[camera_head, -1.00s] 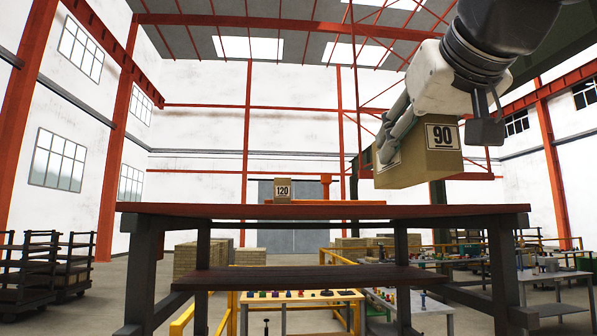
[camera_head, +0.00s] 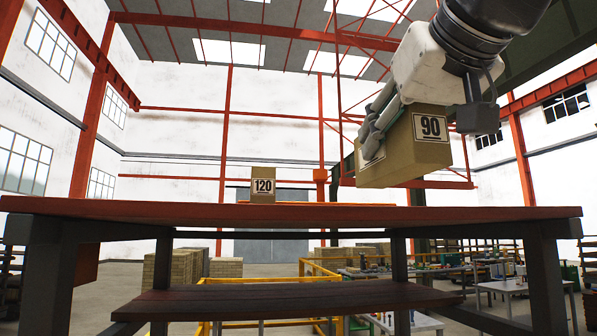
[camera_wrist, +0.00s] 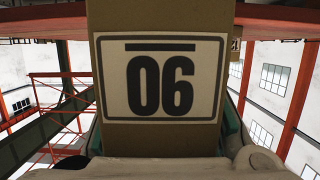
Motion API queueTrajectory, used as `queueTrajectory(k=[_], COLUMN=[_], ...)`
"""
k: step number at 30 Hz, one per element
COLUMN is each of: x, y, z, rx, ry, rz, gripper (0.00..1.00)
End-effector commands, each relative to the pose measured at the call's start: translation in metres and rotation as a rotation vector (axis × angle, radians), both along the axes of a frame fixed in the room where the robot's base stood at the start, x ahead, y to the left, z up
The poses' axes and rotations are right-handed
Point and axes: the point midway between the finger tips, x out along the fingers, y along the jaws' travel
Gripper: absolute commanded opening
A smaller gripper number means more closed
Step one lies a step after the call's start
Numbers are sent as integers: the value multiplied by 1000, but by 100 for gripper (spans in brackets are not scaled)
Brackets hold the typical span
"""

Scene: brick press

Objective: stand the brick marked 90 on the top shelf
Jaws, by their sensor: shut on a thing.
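The brick marked 90 (camera_head: 430,140) is tan with a white number label, and hangs in the air near the right side of the shelf unit, above the level of its top. My gripper (camera_head: 378,128) is shut on it, gripping from above and behind. In the wrist view the brick (camera_wrist: 160,130) fills the middle, its number upside down. The top shelf (camera_head: 300,212) is a wide reddish-brown board seen nearly edge-on. A gap shows between the brick and the board, but its depth is hard to tell.
A brick marked 120 (camera_head: 263,186) stands upright on the top shelf, left of the held brick. An orange strip lies beside it. A lower shelf (camera_head: 290,298) is bare. Stacks of bricks (camera_head: 176,268) and work tables (camera_head: 510,287) stand behind on the floor.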

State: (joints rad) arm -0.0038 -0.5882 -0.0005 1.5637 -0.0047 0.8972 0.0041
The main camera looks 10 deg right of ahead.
Motion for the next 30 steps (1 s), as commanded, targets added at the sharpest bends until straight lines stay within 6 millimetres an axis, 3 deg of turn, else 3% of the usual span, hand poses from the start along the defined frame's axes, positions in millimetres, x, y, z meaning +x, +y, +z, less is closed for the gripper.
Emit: queueTrajectory(k=[11,30], x=[-2,51], y=[0,0], z=[2,1], rx=[-1,-1], ry=[-3,-3], rz=[0,0], gripper=[13,13])
